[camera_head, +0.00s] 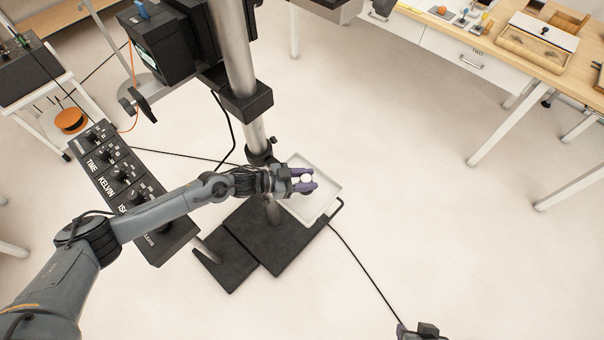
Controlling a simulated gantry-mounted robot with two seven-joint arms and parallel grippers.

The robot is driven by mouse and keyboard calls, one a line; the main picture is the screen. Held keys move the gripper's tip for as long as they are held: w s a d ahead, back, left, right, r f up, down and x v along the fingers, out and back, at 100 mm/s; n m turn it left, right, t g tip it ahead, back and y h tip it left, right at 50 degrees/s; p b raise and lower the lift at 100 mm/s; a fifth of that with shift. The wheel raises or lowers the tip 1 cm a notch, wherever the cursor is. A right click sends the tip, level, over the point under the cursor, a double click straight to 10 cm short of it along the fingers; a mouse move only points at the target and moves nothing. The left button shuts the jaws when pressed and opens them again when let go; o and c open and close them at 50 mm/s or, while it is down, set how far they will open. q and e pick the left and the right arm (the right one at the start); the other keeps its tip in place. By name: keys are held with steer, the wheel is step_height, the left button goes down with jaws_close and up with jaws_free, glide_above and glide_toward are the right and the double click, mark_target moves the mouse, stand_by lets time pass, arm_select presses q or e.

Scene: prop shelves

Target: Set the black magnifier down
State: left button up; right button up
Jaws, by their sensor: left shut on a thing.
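My left gripper (310,181) is over the shallow white tray (305,211) near the middle of the view. Its two purple fingers are shut on a small round thing with a pale centre, which I take to be the black magnifier (305,178). The fingers and the small size hide most of its detail, and I cannot tell whether it touches the tray. The tray sits by a metal column on a black base (272,235).
The upright column (234,50) carries a black box close behind my left arm. A black control panel with knobs (118,175) lies under the arm. A wooden workbench (500,50) stands at upper right. Cables cross the floor, and open floor lies right of the tray.

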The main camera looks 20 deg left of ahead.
arm_select(q)
steer(key=s+d+r+p, duration=0.2)
steer(key=s+d+r, duration=0.2)
steer(key=s+d, duration=0.5)
steer(key=w+a+r+n+t+y, duration=0.3)
steer(key=a+n+y, duration=0.3)
steer(key=a, duration=0.1)
steer(key=w+a+r+n+t+y, duration=0.35)
steer(key=a+n+y, duration=0.2)
steer(key=a, duration=0.25)
steer(key=s+r+p, duration=0.4)
steer(key=r+p, duration=0.9)
steer(key=p, duration=0.2)
steer(key=s+r+p, duration=0.5)
steer(key=r+p, duration=0.9)
steer(key=p, duration=0.2)
steer(key=shift+r+m, duration=0.3)
steer(key=shift+m, duration=0.05)
